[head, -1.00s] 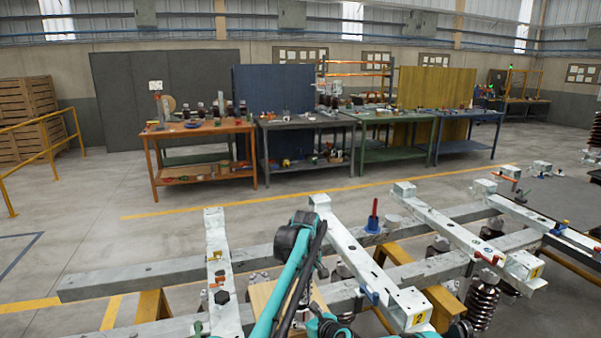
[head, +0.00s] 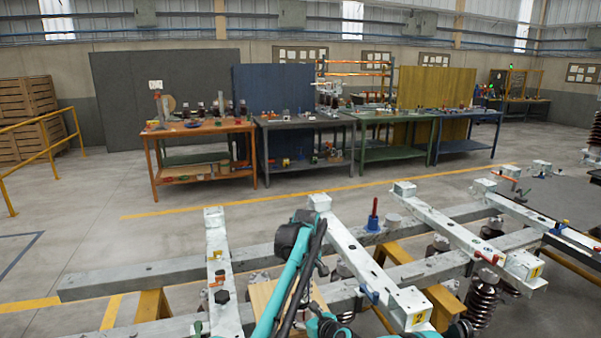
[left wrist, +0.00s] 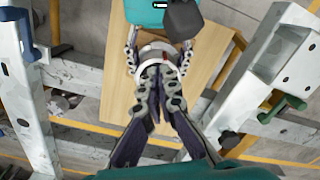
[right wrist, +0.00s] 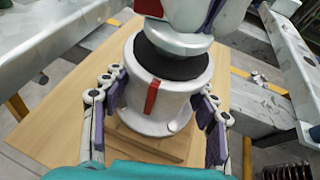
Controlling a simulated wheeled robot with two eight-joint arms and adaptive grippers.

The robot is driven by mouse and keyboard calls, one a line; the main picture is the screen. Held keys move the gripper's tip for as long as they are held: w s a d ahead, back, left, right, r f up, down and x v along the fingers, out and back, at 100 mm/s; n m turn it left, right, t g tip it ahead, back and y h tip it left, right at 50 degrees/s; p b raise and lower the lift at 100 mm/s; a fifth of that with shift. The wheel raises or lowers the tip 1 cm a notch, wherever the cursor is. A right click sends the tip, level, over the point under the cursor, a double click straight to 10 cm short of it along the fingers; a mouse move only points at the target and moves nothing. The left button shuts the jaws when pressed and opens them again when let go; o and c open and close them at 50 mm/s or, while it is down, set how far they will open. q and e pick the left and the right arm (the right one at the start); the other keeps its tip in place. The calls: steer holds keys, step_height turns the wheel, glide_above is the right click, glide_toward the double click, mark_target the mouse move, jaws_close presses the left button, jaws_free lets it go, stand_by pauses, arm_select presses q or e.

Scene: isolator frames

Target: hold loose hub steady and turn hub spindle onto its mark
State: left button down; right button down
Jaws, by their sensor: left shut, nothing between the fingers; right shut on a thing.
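The loose hub (right wrist: 165,95) is a white drum with a dark top ring and a red stripe on its side. It stands upright on a wooden block in the right wrist view. My right gripper (right wrist: 162,98) is shut around it, one finger on each side. A white rounded piece (right wrist: 175,40), apparently the spindle, sits above the dark ring; a red patch shows higher up, roughly above the stripe. In the left wrist view my left gripper (left wrist: 157,76) is shut and empty, its fingers together close to the white hub top (left wrist: 160,50). The arm hides the hub in the head view.
A wooden board (left wrist: 108,95) lies under the hub. Pale steel beams (head: 130,279) flank it, with several brackets, bolts and ribbed insulators (head: 481,302). Workbenches (head: 203,128) stand far back, with open floor between.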

arm_select(q)
steer(key=shift+w+d, duration=0.1)
steer(key=shift+d, duration=0.05)
steer(key=shift+w+d, duration=0.35)
steer(key=shift+d, duration=0.05)
steer(key=shift+w+d, duration=0.15)
steer(key=shift+w, duration=0.15)
steer(key=shift+w, duration=0.15)
steer(key=shift+d, duration=0.15)
steer(key=shift+d, duration=0.3)
stand_by(0.3)
